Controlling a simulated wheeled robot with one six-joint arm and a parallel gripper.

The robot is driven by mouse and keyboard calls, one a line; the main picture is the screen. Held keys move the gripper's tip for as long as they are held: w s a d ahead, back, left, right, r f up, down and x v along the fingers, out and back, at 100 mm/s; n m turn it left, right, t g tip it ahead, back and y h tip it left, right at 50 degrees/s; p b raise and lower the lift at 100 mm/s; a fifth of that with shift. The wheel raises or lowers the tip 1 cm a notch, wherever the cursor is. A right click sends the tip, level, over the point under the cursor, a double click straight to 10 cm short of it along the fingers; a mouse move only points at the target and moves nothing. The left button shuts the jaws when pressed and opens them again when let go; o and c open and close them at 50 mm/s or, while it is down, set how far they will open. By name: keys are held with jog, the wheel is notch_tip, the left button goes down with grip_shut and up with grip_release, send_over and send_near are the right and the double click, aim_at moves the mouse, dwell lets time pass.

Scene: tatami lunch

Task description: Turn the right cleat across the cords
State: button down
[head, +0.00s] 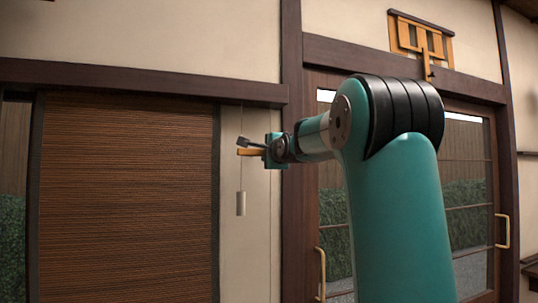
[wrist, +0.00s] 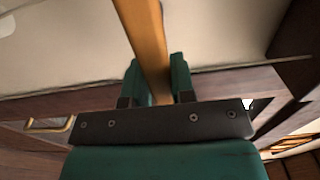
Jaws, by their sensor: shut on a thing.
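My gripper (head: 266,150) is shut on a light wooden bar, the cleat (head: 247,152), in front of the pale wall strip right of the blind. The cleat's free end points left, roughly level, in the head view. In the wrist view the cleat (wrist: 143,35) runs up from between the two green fingers of my gripper (wrist: 158,75). A thin cord (head: 241,122) hangs beside the cleat, with a grey cylinder weight (head: 240,204) below. Whether the cleat touches the cord cannot be told. The cleat's mount is hidden.
A brown slatted blind (head: 130,190) covers the left opening. A dark post (head: 291,215) stands right of the wall strip. Glazed sliding doors (head: 468,190) with pale handles are at right, partly behind my arm. A wooden fixture (head: 405,36) is mounted above them.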

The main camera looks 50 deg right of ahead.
jog(key=shift+f, duration=0.1)
jog(key=c, duration=1)
grip_release()
jog(key=shift+d, duration=0.1)
jog(key=shift+o, duration=0.2)
jog(key=b+v, duration=1.5)
jog(key=v, duration=0.2)
jog(key=shift+s+a, duration=0.15)
jog(key=shift+a, duration=0.1)
